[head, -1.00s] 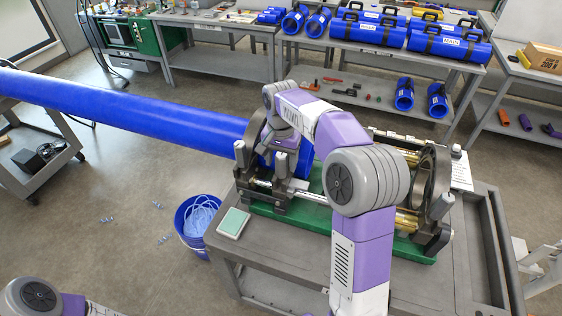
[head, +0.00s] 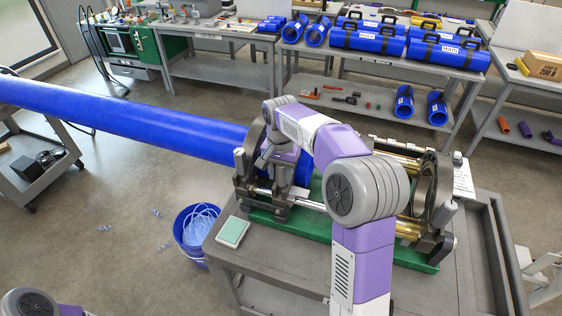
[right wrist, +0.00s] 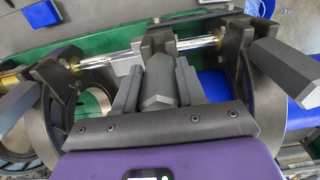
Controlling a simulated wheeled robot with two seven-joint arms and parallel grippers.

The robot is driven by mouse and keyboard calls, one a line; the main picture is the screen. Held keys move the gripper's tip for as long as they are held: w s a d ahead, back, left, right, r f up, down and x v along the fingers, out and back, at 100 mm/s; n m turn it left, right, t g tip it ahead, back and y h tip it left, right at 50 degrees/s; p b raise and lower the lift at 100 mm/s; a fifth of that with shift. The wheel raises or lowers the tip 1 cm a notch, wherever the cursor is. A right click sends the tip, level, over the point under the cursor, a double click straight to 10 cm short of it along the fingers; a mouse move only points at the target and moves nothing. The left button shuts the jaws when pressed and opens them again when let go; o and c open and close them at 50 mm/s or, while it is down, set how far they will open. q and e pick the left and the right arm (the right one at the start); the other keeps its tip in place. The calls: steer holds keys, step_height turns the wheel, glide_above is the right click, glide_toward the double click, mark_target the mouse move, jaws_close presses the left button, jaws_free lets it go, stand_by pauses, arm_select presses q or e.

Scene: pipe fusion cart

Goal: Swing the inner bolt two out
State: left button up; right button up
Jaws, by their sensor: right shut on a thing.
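The pipe clamp (head: 240,158) on the cart holds the end of a long blue pipe (head: 120,118). In the right wrist view my right gripper (right wrist: 158,92) is shut on a grey hexagonal bolt, the inner bolt two (right wrist: 158,85), with a finger on each side. The bolt's lower end sits in a dark bracket on the steel rod (right wrist: 198,42). Its exact tilt is hard to tell. My left gripper is out of view; only part of that arm shows at bottom left.
Other grey bolts stand close on both sides, at left (right wrist: 18,106) and right (right wrist: 285,70). The round clamp at the right end (head: 430,190) is empty. A pale green pad (head: 233,231) lies on the cart's corner. A blue bucket (head: 186,252) stands on the floor.

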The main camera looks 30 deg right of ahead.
steer(key=shift+s+a+f+b, duration=0.2)
steer(key=shift+s+a+b, duration=0.2)
steer(key=shift+s+a, duration=0.4)
steer(key=shift+a, duration=0.1)
steer(key=shift+s+a+f+b, duration=0.35)
steer(key=shift+s+a+b, duration=0.25)
steer(key=shift+a, duration=0.1)
steer(key=shift+s+a+f+b, duration=0.6)
steer(key=shift+a+b, duration=0.1)
steer(key=shift+a, duration=0.05)
steer(key=shift+s+a+f+b, duration=0.6)
steer(key=shift+f+b, duration=0.15)
